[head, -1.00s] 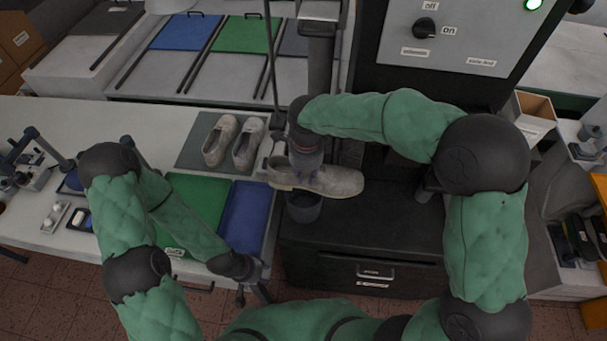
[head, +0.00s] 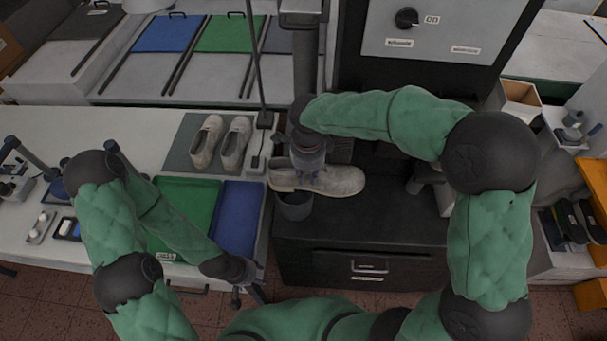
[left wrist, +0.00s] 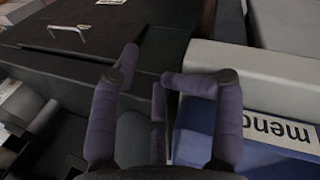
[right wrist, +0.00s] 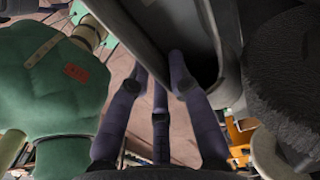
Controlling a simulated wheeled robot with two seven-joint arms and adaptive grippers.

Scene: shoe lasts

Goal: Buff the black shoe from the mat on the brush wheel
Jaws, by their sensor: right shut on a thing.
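A pale grey-white shoe (head: 342,181), not a black one, is held level above the dark cabinet top, toe to the right. My right gripper (head: 306,172) is shut on it near its opening. In the right wrist view the fingers (right wrist: 180,75) grip the edge of the shoe (right wrist: 150,25). A round bristly brush wheel (right wrist: 288,80) is beside it there, with a gap between. Two pale shoes (head: 207,142) stand on the grey mat (head: 183,155). My left gripper (head: 248,292) is low by the counter's front edge; its fingers (left wrist: 160,75) are apart and empty.
Green (head: 188,200) and blue (head: 238,222) trays lie on the counter. The machine's control panel (head: 440,30) rises behind. Dark shoes (head: 580,220) sit on the right. The cabinet's front right top is clear.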

